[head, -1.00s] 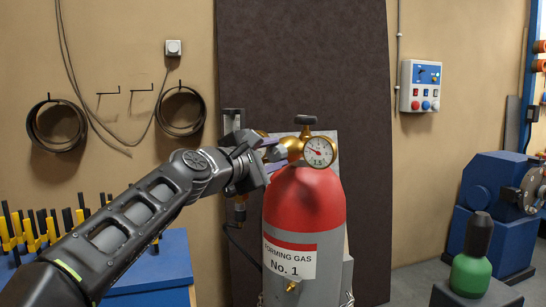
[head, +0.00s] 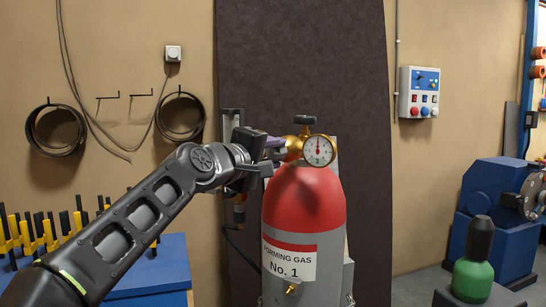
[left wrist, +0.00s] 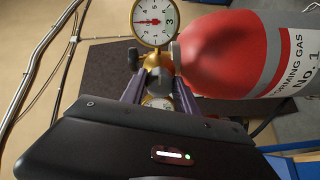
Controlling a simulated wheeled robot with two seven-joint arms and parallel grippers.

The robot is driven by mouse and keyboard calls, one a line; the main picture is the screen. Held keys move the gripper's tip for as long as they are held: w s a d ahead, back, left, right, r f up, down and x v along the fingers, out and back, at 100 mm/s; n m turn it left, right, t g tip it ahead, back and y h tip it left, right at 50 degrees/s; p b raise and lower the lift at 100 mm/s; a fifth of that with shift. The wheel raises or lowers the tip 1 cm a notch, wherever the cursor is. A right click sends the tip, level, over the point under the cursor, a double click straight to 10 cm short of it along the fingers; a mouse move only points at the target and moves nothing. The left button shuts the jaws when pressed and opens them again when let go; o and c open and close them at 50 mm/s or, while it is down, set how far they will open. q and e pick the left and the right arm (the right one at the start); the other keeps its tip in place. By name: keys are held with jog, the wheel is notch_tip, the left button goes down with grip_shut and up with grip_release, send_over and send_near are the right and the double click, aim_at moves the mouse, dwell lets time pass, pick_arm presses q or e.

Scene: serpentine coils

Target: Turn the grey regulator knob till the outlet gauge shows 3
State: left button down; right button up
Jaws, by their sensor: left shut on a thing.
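A red-topped gas cylinder (head: 304,200) stands upright with a brass regulator (head: 293,146) on it. The outlet gauge (head: 319,150) faces me, its needle straight up. My left gripper (head: 274,152) reaches in from the left at the regulator's left side. Its purple fingers are shut on the grey regulator knob (left wrist: 159,80), mostly hidden by them in the head view. My right gripper is in neither view.
A dark valve handle (head: 305,120) tops the cylinder. A second gauge (left wrist: 158,102) shows partly between the fingers. A blue bench with clamps (head: 150,270) is at left, a green bottle (head: 473,275) at right. A dark panel (head: 360,80) stands behind.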

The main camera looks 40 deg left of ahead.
pick_arm(q)
jog(key=shift+f, duration=0.1)
dwell(0.3)
jog(key=c, duration=0.9)
grip_release()
jog(key=shift+s, duration=0.1)
jog(key=shift+s+d+r+b, duration=0.15)
jog(key=shift+s+b, duration=0.45)
jog(key=shift+s, duration=1.3)
jog(key=shift+s+d+r+b, duration=0.1)
jog(key=shift+s+d+b, duration=0.3)
jog(key=shift+s, duration=1.5)
jog(key=shift+a, duration=0.15)
